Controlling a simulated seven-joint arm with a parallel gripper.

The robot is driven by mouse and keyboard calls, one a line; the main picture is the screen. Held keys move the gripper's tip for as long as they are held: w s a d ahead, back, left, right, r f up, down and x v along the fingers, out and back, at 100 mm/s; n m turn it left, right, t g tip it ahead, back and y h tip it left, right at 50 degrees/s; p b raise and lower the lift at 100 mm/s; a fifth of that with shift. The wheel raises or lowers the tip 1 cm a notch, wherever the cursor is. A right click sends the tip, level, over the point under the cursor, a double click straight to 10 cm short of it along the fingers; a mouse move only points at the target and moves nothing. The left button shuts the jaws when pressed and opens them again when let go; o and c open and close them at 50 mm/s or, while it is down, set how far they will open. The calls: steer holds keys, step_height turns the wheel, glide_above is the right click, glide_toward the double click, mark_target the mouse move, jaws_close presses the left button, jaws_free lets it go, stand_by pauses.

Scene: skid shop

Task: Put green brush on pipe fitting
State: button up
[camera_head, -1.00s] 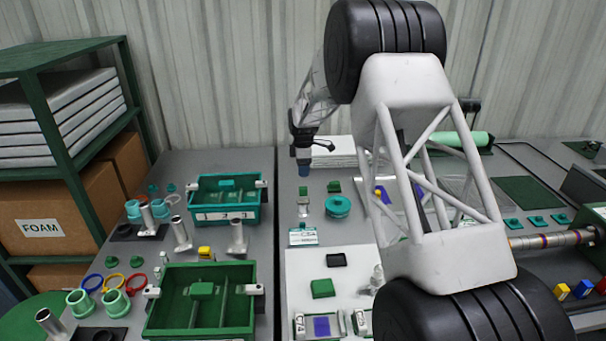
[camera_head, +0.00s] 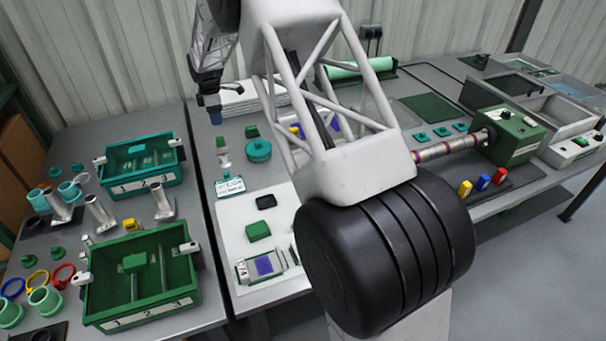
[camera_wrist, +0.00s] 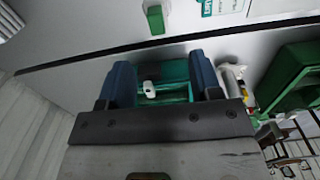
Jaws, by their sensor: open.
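My gripper (camera_head: 209,108) is open and empty, above the back of the middle table. Its two blue fingers (camera_wrist: 164,82) stand apart in the wrist view, with a teal bin seen beyond them. A small green-topped piece with a pale lower part (camera_head: 223,146) lies on the table below the gripper; it may be the green brush, but it is too small to be sure. A green block (camera_head: 258,230) on the white mat is another candidate. Green flanged pipe fittings (camera_head: 45,299) and teal ones (camera_head: 39,200) stand on the left table. I cannot tell which fitting is meant.
A teal bin (camera_head: 141,187) and a green bin (camera_head: 121,321) stand on the left table beside upright metal tubes (camera_head: 161,200). A teal round part (camera_head: 258,150) lies near the gripper. My arm hides part of the middle table. A banded pipe (camera_head: 447,149) lies at right.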

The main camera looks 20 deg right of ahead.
steer(key=s+d+r+m+t, duration=0.1)
steer(key=s+d+r+m, duration=0.25)
steer(key=s+r, duration=0.85)
steer(key=s+d+r+m, duration=0.3)
steer(key=s+r+m, duration=0.35)
steer(key=s, duration=0.95)
steer(key=s+d+m+t, duration=0.1)
steer(key=s+d+m, duration=0.2)
steer(key=s, duration=3.3)
steer(key=m, duration=0.5)
steer(key=shift+d+r+t, duration=0.15)
steer(key=shift+d+t, duration=0.15)
steer(key=shift+d, duration=0.1)
